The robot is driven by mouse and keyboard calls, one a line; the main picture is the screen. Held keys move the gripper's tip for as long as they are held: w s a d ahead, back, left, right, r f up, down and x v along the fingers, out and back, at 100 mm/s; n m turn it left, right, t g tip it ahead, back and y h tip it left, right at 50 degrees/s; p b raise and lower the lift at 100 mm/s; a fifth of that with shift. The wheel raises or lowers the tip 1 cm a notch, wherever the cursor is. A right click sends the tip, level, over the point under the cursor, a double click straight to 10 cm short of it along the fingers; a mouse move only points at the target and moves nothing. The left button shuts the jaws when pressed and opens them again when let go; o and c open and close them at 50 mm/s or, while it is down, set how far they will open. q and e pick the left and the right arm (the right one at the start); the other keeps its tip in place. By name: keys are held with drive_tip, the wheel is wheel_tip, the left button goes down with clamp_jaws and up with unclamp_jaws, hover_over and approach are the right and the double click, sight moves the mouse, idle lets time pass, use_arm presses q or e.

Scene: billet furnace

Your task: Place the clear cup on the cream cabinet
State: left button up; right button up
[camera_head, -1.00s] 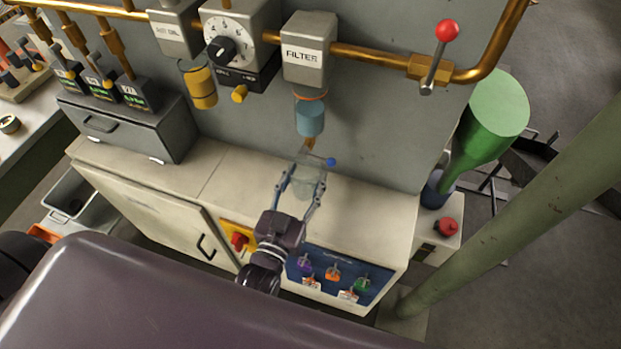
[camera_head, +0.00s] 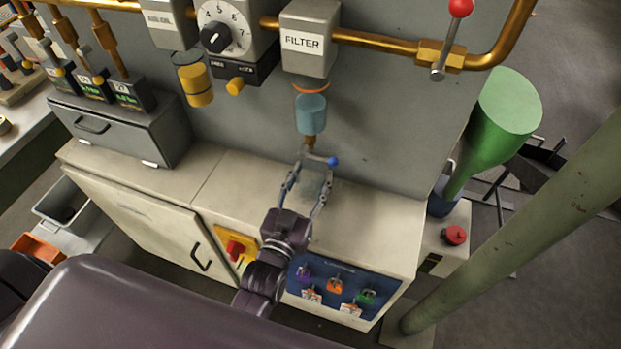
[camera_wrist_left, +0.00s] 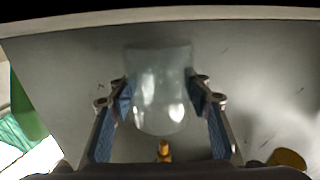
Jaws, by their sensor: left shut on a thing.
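The clear cup (camera_head: 314,183) is see-through and faint, held between the fingers of my left gripper (camera_head: 309,184). In the left wrist view the clear cup (camera_wrist_left: 160,88) sits between the two blue-padded fingers, with the pads against its sides. The gripper and cup are over the top of the cream cabinet (camera_head: 372,215), just in front of the grey wall panel and below the filter's blue bowl. I cannot tell whether the cup touches the cabinet top. My right gripper is not in view.
The filter (camera_head: 305,42) with its blue bowl (camera_head: 311,114) hangs above the gripper. A grey drawer box (camera_head: 128,132) stands on the cabinet's left. The cabinet top is bare to the gripper's right. A green funnel shape (camera_head: 505,112) and a green post (camera_head: 530,220) stand further right.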

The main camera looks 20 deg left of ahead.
use_arm(q)
drive_tip(key=shift+f, duration=0.1)
drive_tip(key=shift+f, duration=0.5)
drive_tip(key=o, duration=1.2)
drive_tip(key=shift+c, duration=0.2)
